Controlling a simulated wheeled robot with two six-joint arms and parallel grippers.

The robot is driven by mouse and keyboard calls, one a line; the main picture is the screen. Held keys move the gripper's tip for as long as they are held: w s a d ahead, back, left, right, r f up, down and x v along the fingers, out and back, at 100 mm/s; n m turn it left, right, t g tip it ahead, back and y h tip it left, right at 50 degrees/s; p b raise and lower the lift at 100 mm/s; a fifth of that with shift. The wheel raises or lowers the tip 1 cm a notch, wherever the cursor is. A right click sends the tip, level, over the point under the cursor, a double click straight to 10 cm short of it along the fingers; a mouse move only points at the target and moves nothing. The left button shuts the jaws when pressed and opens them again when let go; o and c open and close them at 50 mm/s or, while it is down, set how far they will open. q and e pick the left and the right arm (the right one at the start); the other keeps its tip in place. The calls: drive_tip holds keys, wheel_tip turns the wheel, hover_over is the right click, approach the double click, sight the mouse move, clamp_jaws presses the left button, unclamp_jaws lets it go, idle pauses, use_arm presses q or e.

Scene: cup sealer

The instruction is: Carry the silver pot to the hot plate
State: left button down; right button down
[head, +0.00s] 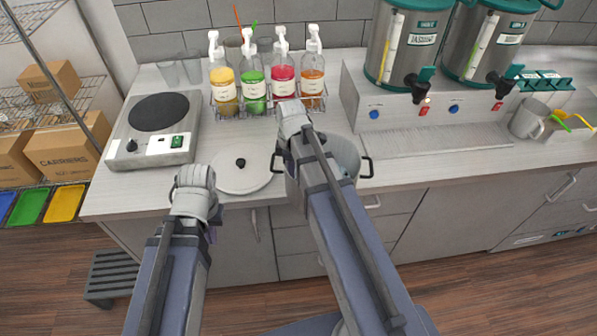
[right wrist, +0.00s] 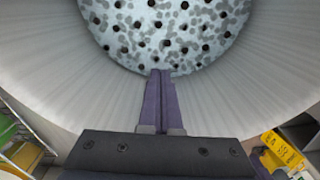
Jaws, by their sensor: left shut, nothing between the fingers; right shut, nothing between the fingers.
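The silver pot (head: 346,157) stands lidless on the counter, partly hidden behind my right arm, with a dark handle on each side. The right wrist view looks into the pot (right wrist: 60,60); a pale, grey-spotted surface with dark dots shows inside. My right gripper (right wrist: 160,75) is shut and empty, pointing into or over the pot; its depth is unclear. In the head view my arm hides it. The hot plate (head: 159,113) sits at the counter's left end, its dark disc empty. My left gripper (head: 212,234) is shut at the counter's front edge, mostly hidden by its wrist.
A round lid (head: 243,178) with a black knob lies left of the pot. Syrup bottles (head: 253,92) stand in a rack behind. A dispenser base (head: 435,140) is close on the right. Clear glasses (head: 181,69) stand behind the hot plate.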

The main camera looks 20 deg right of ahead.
drive_tip(key=shift+w+a, duration=0.3)
drive_tip(key=shift+a, duration=0.3)
drive_tip(key=shift+w+a, duration=0.25)
drive_tip(key=shift+a, duration=0.3)
drive_tip(key=shift+s, duration=0.1)
